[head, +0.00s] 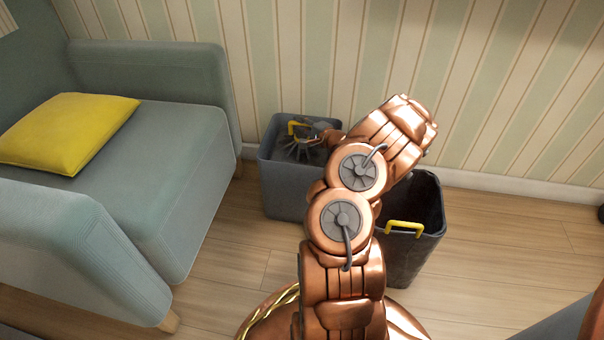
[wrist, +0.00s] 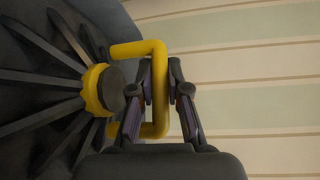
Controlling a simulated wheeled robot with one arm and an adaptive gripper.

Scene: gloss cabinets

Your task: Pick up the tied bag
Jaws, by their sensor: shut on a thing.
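The tied bag (head: 290,151) is dark grey and gathered into pleats, with a yellow tie and loop at its top. It sits in the mouth of the left grey bin (head: 287,200) in the head view. In the wrist view the pleated bag (wrist: 45,125) fans out at left from its yellow collar. My gripper (wrist: 161,78) is shut on the yellow loop, one finger on each side of its bar. In the head view my gripper (head: 312,137) is small and partly hidden by my arm. The lower part of the bag is hidden inside the bin.
A second dark bin (head: 408,258) with a yellow piece (head: 404,228) on its rim stands to the right, partly behind my arm. A grey-green sofa (head: 165,150) with a yellow cushion (head: 70,132) is at left. The striped wall is close behind the bins.

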